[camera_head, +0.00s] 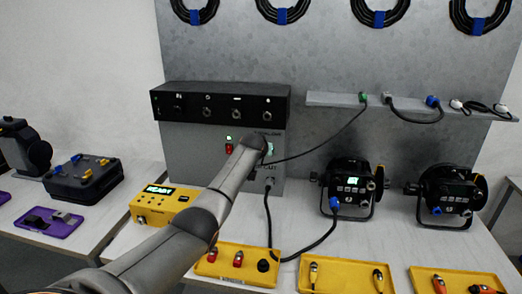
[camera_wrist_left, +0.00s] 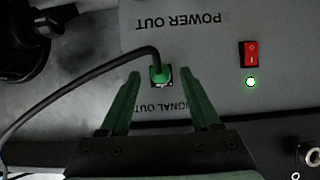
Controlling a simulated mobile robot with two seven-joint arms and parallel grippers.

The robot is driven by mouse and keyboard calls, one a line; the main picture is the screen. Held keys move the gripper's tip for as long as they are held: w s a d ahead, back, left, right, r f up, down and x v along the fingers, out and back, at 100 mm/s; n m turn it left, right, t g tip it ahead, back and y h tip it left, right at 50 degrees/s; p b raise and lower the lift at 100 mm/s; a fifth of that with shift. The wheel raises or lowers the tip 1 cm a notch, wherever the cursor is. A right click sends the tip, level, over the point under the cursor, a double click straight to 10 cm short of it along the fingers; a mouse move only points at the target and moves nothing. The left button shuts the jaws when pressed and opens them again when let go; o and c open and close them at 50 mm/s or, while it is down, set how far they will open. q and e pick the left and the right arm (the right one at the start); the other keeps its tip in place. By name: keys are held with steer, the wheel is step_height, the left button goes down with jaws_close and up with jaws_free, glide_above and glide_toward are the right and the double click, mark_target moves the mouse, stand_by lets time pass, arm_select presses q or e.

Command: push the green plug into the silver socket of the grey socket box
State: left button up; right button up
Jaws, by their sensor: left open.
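The grey socket box (camera_head: 190,145) stands on the white bench against the wall, under a black panel. In the left wrist view a green plug (camera_wrist_left: 159,76) sits at the socket marked SIGNAL OUT on the box face (camera_wrist_left: 230,110). The plug covers the socket, so I cannot tell how deep it sits. A black cable (camera_wrist_left: 105,66) leads from the plug. My left gripper (camera_wrist_left: 161,70) is open, its green fingers apart on either side of the plug. In the head view my left gripper (camera_head: 264,146) is at the box front and mostly hides the socket. My right gripper is not in view.
The cable (camera_head: 320,148) rises to a green end (camera_head: 363,97) on the wall shelf (camera_head: 335,100). A red switch (camera_wrist_left: 251,53) with a lit green lamp is beside the socket. A yellow READY unit (camera_head: 165,205), yellow trays (camera_head: 345,262) and black lamps (camera_head: 350,185) stand nearby.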

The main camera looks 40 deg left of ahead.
arm_select(q)
steer(key=v, duration=1.2)
stand_by(0.3)
steer(key=s+d+f+m+g+h, duration=0.1)
steer(key=s+d+f+m, duration=0.1)
steer(key=s+d+f, duration=0.6)
steer(key=s+d+f+m+g+h, duration=0.2)
steer(key=s+d+f+m, duration=0.15)
steer(key=d+f, duration=0.55)
steer(key=s+d+f+m+g+h, duration=0.1)
steer(key=s+d+f, duration=0.25)
steer(key=s, duration=0.55)
steer(key=s+d+f+m+g+h, duration=0.15)
steer(key=s+d, duration=0.25)
steer(key=s, duration=0.4)
steer(key=s+d+f+g, duration=0.1)
steer(key=s+d+f, duration=0.2)
steer(key=s, duration=0.6)
steer(key=w+d+f+t+h, duration=0.1)
steer(key=w+d+f+t, duration=0.1)
steer(key=f, duration=0.3)
steer(key=w+d+f+t+h, duration=0.1)
steer(key=w+d+f+t, duration=0.1)
steer(key=f, duration=0.4)
steer(key=shift+d+f+t, duration=0.3)
steer(key=shift+d+t, duration=0.15)
steer(key=shift+t, duration=0.2)
